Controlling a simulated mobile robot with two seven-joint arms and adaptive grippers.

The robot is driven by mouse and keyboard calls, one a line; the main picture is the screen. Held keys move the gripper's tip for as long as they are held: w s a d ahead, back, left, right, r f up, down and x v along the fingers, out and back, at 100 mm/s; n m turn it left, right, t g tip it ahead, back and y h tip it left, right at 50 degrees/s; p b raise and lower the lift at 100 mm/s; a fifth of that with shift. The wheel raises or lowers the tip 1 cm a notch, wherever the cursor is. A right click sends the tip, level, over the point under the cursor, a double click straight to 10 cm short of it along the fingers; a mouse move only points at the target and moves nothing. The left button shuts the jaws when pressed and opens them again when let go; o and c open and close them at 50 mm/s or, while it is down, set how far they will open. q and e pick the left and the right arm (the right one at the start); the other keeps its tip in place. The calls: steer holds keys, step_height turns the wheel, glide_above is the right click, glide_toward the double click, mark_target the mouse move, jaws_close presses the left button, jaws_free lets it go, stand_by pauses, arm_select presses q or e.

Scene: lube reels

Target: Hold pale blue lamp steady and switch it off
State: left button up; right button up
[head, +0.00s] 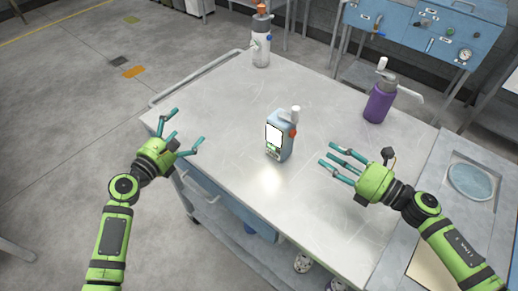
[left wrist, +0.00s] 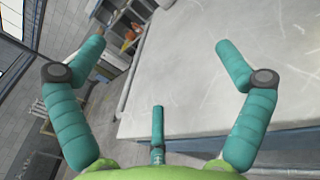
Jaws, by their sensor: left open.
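The pale blue lamp (head: 280,137) stands upright near the middle of the grey cart top in the head view. My left gripper (head: 184,133) is open and empty at the cart's left edge, well left of the lamp. My right gripper (head: 333,163) has its fingers spread, empty, to the right of the lamp and apart from it. The left wrist view shows my left gripper (left wrist: 160,65) with spread fingers; the lamp is not seen there.
A white and orange bottle (head: 261,42) stands at the cart's back, and a purple bottle (head: 379,102) at its right. The cart top (head: 210,100) is clear around the lamp. A blue cabinet (head: 430,28) stands behind; a counter with a round basin (head: 470,181) adjoins at right.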

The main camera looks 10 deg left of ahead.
mark_target(270, 141)
arm_select(q)
steer(key=d+f+h, duration=0.1)
steer(key=d, duration=0.5)
steer(key=s+d+f+g+h, duration=0.1)
steer(key=d, duration=0.6)
steer(key=s+d+h, duration=0.1)
steer(key=d+h, duration=0.1)
steer(key=d, duration=0.5)
steer(key=shift+d+f, duration=0.25)
steer(key=shift+f, duration=0.15)
steer(key=shift+d, duration=0.35)
steer(key=x, duration=0.6)
steer(key=shift+w+d+f, duration=0.15)
steer(key=shift+w+d, duration=0.1)
steer(key=shift+w, duration=0.05)
steer(key=c, duration=1.3)
arm_select(e)
jaws_close()
